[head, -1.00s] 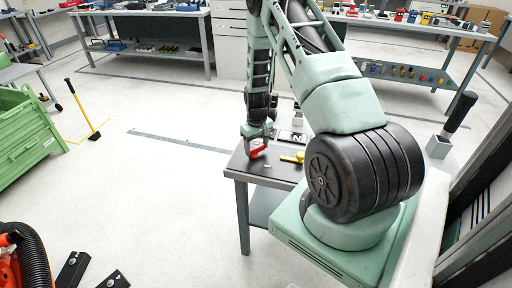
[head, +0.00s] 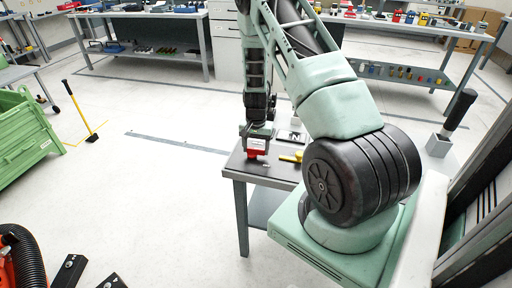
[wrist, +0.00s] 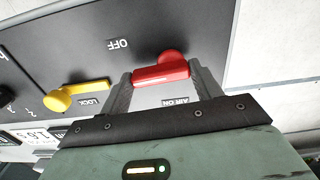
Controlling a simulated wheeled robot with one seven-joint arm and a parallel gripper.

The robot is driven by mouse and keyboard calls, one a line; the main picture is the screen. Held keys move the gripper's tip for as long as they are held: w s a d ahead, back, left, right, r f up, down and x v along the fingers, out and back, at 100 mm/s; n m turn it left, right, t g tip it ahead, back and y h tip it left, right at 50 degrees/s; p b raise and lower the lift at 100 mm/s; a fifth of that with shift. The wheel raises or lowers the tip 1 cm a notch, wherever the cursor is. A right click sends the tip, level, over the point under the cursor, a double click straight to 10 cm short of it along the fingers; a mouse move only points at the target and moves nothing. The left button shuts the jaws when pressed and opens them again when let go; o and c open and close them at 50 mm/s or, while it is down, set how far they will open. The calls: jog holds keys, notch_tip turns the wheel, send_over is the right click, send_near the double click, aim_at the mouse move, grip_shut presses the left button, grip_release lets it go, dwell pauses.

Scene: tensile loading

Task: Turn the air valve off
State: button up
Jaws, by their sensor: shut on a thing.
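The air valve's red handle (wrist: 161,73) sits between the two fingers of my gripper (wrist: 163,85) in the wrist view, and the fingers are shut on it. Its round red knob end is at the far side of the bar. The panel carries an OFF label (wrist: 118,44) above and left of the handle and an AIR ON label (wrist: 170,103) below it. In the head view the red handle (head: 256,148) shows under my gripper (head: 258,143), at the near left corner of the small table. The valve's pivot cannot be made out clearly.
A yellow lock lever (wrist: 76,96) is left of the red handle, on the same dark panel; it also shows in the head view (head: 292,157). The small grey table (head: 237,172) holds the panel. A green crate (head: 25,135) stands far left on open floor.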

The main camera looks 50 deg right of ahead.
aim_at(256, 149)
jog(key=shift+m, duration=0.5)
jog(key=o, duration=1)
notch_tip(256, 149, up, 18)
jog(key=shift+f+b, duration=0.25)
jog(key=shift+b, duration=0.35)
jog(key=a+r+n, duration=0.2)
jog(key=a+n, duration=0.1)
jog(key=a, duration=0.6)
jog(key=s+a+r+n+y, duration=0.1)
jog(key=a+n, duration=0.2)
jog(key=a, duration=0.7)
jog(key=a+r+n, duration=0.2)
jog(key=a+n, duration=0.2)
jog(key=a, duration=0.5)
jog(key=s+a+r+n, duration=0.1)
jog(key=s+a+n, duration=0.2)
jog(key=s+a, duration=0.2)
jog(key=s+a+r+n, duration=0.1)
jog(key=s+a+n, duration=0.3)
jog(key=s, duration=0.4)
jog(key=s+a+r+n, duration=0.1)
jog(key=s+a+n, duration=0.3)
jog(key=s+a, duration=0.2)
jog(key=shift+s+a, duration=0.35)
jog(key=shift+s, duration=0.15)
